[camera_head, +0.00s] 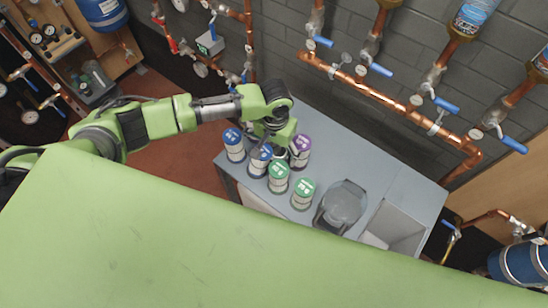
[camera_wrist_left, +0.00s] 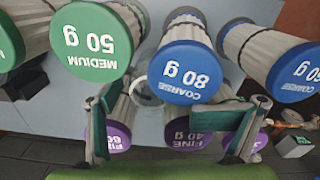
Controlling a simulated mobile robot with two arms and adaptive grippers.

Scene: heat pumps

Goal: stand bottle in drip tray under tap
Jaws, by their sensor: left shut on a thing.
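My left gripper (camera_head: 272,136) reaches down among the lidded canisters on the grey bench (camera_head: 345,150). In the left wrist view its two fingers (camera_wrist_left: 170,128) stand apart, with a pale, partly hidden thing (camera_wrist_left: 147,93) between them. Lids cover much of it, and I cannot tell whether it is a bottle. A blue-lidded "COARSE 80 g" canister (camera_wrist_left: 186,72) is close beyond the fingers. I cannot identify the drip tray for certain. My right gripper is not in view.
Green-lidded canisters (camera_head: 303,194), a purple-lidded one (camera_head: 300,148) and blue-lidded ones (camera_head: 234,143) crowd the gripper. Copper pipes with blue-handled taps (camera_head: 445,104) run along the wall behind the bench. The bench's back middle is clear.

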